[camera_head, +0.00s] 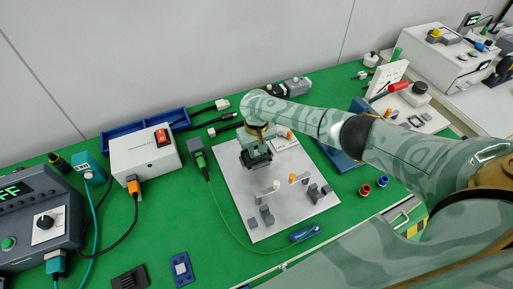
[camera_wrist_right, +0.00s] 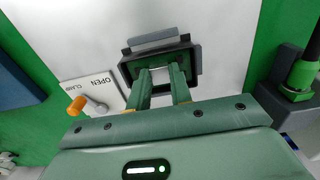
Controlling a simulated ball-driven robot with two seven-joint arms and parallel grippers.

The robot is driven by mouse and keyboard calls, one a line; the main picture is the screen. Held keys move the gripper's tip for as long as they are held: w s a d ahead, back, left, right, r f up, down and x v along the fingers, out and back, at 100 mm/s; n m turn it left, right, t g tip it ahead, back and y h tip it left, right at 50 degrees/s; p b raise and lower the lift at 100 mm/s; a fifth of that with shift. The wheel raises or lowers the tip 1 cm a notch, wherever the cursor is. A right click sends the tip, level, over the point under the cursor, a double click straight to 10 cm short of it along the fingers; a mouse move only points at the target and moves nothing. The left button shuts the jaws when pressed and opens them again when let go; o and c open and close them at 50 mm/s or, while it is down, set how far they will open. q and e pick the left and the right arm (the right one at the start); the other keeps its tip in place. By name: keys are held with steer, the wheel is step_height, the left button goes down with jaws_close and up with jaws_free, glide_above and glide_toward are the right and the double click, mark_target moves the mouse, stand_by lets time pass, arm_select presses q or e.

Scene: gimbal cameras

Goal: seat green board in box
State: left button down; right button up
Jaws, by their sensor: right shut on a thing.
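The right gripper (camera_head: 257,155) points down over the upper part of the light grey plate (camera_head: 238,199). In the right wrist view its two fingers (camera_wrist_right: 160,76) are close together, shut on the green board (camera_wrist_right: 159,60). The board lies within the outline of a dark box (camera_wrist_right: 196,62), whose rim shows around it. I cannot tell how deep the board sits or whether it is level. In the head view the gripper hides most of the box (camera_head: 246,163). My left gripper is out of view.
An orange-tipped lever (camera_wrist_right: 77,105) stands by an "OPEN CLAMP" label (camera_wrist_right: 88,92), left of the box. Grey clamp blocks (camera_head: 266,215) stand on the plate. A dark connector with a green cable (camera_head: 197,157) stands left, and a white switch box (camera_head: 146,158) beyond it.

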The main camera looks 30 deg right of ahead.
mark_target(256, 153)
steer(key=shift+f, duration=0.35)
steer(key=o, duration=0.9)
step_height(256, 153, up, 16)
steer(key=p, duration=0.8)
steer(key=shift+r, duration=0.2)
steer(key=shift+f, duration=0.1)
